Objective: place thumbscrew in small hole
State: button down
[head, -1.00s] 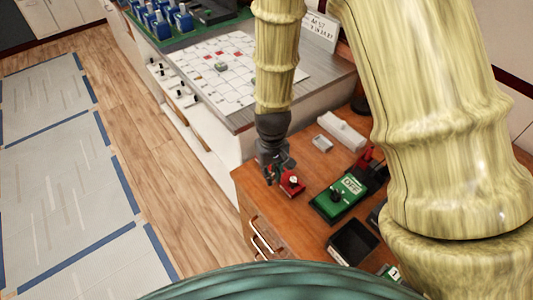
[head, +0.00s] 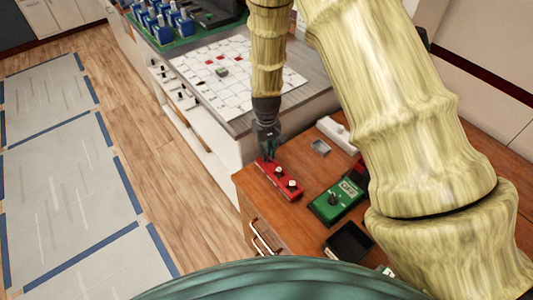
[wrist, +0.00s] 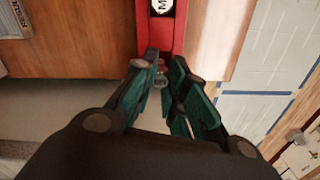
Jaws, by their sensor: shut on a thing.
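My gripper (head: 267,148) is over the far left end of a long red block (head: 280,180) on the wooden desk. In the wrist view, my gripper's green fingers (wrist: 162,72) are closed in around a small grey metallic piece (wrist: 163,82), apparently the thumbscrew. The red block (wrist: 178,38) lies just beyond the fingertips, with a dark and white label on it. Two pale knobs stand on the block in the head view. The small hole cannot be made out, and the fingers hide the block's near end.
A green box marked OFF (head: 338,203) stands right of the red block. A black open tray (head: 349,242) lies in front of it. A grey-topped counter with a white board (head: 240,75) is at the back.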

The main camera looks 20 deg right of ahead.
jog(key=shift+f+p, duration=0.4)
jog(key=shift+f, duration=0.85)
jog(key=shift+f, duration=0.15)
jog(key=c, duration=1.5)
grip_release()
jog(key=shift+o, duration=0.2)
notch_tip(320, 180, up, 12)
jog(key=b, duration=0.3)
jog(key=shift+w, duration=0.1)
